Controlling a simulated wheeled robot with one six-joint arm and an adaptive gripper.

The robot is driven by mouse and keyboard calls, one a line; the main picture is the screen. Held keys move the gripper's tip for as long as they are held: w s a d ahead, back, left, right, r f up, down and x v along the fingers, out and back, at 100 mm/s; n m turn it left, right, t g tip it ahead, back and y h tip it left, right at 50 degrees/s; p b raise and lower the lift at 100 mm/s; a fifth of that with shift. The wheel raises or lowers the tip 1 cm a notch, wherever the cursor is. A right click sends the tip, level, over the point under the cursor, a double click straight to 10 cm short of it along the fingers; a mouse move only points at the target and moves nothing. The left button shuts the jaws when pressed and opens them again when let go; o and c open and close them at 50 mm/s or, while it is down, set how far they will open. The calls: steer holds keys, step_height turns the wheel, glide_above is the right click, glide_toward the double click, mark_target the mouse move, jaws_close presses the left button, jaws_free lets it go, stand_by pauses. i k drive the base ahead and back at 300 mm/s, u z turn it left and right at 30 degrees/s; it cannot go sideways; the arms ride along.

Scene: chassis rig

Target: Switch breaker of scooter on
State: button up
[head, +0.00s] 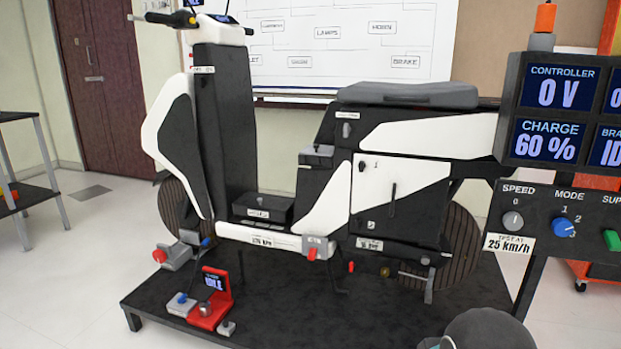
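The white and black scooter (400,180) stands upright on a dark platform (270,320). A small grey box (317,152) sits on its body below the front of the seat. A black box with a small label (263,208) rests on the footboard. The side panel (398,195) has a dark vertical handle and looks closed. I cannot tell which part is the breaker, and no switch position is readable on the scooter. My gripper is out of view; a dark rounded part at the bottom right seems to be of my arm.
A console (560,110) at the right reads controller 0 V and charge 60 %, with speed (513,221) and mode (563,228) knobs below. A red meter (215,298) and a red-tipped clamp (170,255) are at the platform's left. Open floor lies to the left.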

mark_target(312, 256)
steer(key=k, duration=0.65)
steer(key=z, duration=0.45)
steer(key=i, duration=1.15)
steer(key=u, duration=0.8)
steer(key=i, duration=0.45)
steer(key=u, duration=0.55)
